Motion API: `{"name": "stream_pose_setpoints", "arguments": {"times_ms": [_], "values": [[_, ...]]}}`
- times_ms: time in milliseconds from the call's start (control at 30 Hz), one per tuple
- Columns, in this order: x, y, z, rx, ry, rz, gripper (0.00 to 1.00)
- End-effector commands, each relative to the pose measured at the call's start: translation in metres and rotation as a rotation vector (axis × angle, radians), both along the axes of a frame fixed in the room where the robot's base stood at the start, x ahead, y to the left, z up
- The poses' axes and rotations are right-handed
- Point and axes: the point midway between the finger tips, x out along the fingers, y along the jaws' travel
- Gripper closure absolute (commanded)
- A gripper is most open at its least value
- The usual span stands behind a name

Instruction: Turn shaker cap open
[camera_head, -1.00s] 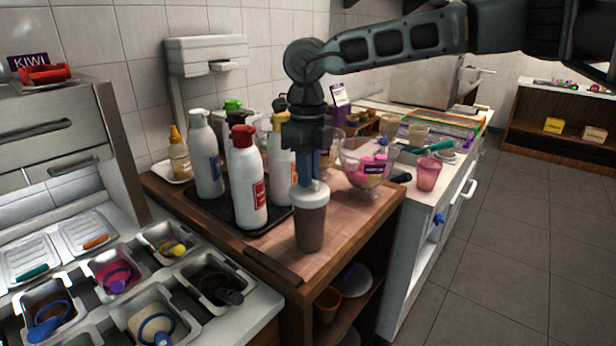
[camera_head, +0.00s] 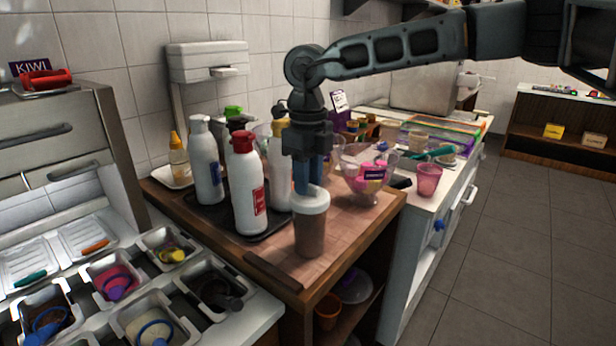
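The shaker (camera_head: 309,236) stands upright on the wooden table, a brown see-through body with a white cap (camera_head: 310,199) on top. My gripper (camera_head: 308,188) points straight down over the cap, its blue fingers reaching to the cap's top. The fingers look close together, but their tips meet the white cap and I cannot tell whether they grip a part of it. The cap sits on the shaker's body.
A black tray (camera_head: 262,236) with several bottles, one a white bottle with a red cap (camera_head: 247,190), stands just left of the shaker. A glass bowl with pink contents (camera_head: 362,183) stands to the right.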

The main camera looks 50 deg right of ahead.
Motion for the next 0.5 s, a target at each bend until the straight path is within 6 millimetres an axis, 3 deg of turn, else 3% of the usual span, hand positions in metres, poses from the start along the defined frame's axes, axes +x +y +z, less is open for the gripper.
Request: {"name": "stream_pose_setpoints", "arguments": {"times_ms": [300, 500], "values": [[0.000, 0.000, 0.002, 0.000, -0.001, 0.000, 0.62], [0.000, -0.001, 0.027, -0.003, -0.002, 0.000, 0.62]]}}
